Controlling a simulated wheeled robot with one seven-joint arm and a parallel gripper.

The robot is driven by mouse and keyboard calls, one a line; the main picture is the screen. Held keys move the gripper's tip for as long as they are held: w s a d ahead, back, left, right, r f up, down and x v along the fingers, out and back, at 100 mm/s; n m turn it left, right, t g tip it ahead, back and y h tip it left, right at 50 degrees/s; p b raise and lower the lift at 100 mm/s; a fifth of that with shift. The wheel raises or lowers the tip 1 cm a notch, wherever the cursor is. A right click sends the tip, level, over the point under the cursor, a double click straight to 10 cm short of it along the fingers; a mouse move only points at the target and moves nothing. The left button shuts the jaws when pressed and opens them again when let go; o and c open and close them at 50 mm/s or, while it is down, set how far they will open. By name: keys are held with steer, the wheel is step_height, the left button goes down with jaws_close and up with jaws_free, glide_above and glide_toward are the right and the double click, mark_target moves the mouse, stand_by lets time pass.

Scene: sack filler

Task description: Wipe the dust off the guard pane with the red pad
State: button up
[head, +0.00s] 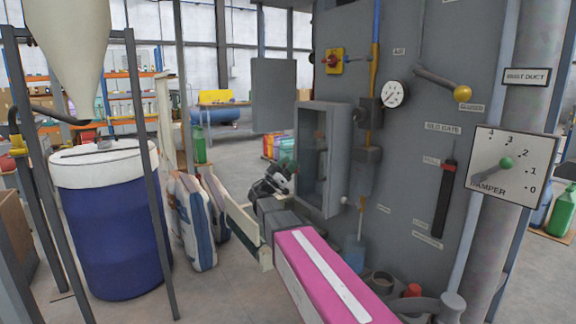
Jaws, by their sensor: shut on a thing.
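The guard pane (316,160) appears to be the dull grey glassy pane in the boxy grey frame on the machine's front, at mid picture. I cannot make out the dust on it. My gripper (281,179), black and white, is at the left of this frame, close to its lower left edge. Whether it touches the frame or pane I cannot tell. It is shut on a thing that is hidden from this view. I cannot make out a red pad there.
The grey machine wall carries a pressure gauge (393,94), a yellow-knobbed lever (461,93) and a damper dial (511,166). A grey panel (273,95) stands out left of the frame. A blue drum (108,225) and filled sacks (192,222) stand left. Open floor shows between.

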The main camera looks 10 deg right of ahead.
steer(key=shift+w+d, duration=0.3)
steer(key=shift+d, duration=0.4)
stand_by(0.5)
steer(key=shift+s, duration=0.1)
steer(key=shift+s+d, duration=0.25)
steer(key=shift+s, duration=0.35)
steer(key=shift+s+d, duration=0.3)
steer(key=shift+s, duration=0.3)
steer(key=shift+s+d, duration=0.25)
steer(key=shift+s, duration=0.35)
steer(key=shift+w, duration=0.1)
steer(key=shift+w+a, duration=0.2)
steer(key=shift+w, duration=0.45)
steer(key=shift+w+a, duration=0.25)
steer(key=shift+w, duration=0.35)
steer(key=shift+w+a, duration=0.2)
steer(key=shift+w, duration=0.45)
steer(key=s+a, duration=0.2)
steer(key=a, duration=0.3)
steer(key=shift+s+a, duration=0.2)
steer(key=shift+a, duration=0.05)
steer(key=shift+a, duration=0.15)
